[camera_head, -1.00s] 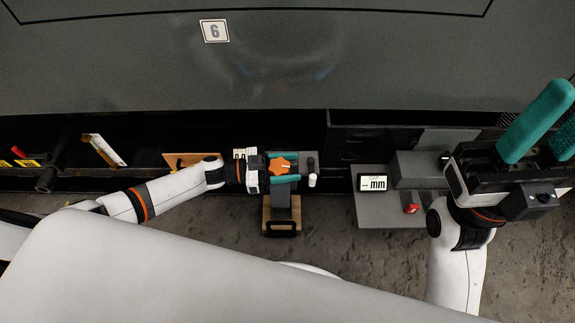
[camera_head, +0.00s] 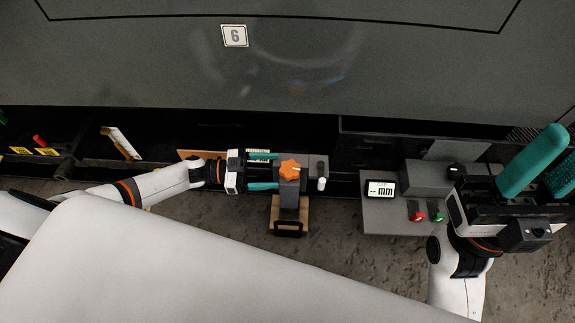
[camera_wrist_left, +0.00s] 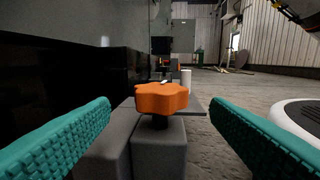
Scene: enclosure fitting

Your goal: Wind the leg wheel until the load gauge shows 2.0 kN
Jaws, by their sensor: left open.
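An orange lobed wheel (camera_head: 290,170) with a small pale mark on top sits on a grey block. In the left wrist view the wheel (camera_wrist_left: 161,98) is centred ahead between the fingers. My left gripper (camera_head: 278,171) is open, its teal fingertips just short of the wheel on its left, not closed on it. A small white panel (camera_head: 258,160) with dark marks is partly hidden behind the upper finger; I cannot read it. A display (camera_head: 381,189) to the right shows dashes and "mm". My right gripper (camera_head: 547,172) is at the right edge, fingers apart and empty.
A grey console (camera_head: 425,180) with a black knob stands on a plate with a red button (camera_head: 417,217) and a green button (camera_head: 438,216). A white-topped peg (camera_head: 321,183) stands close right of the wheel. A large grey panel (camera_head: 300,60) marked 6 or 9 fills the back.

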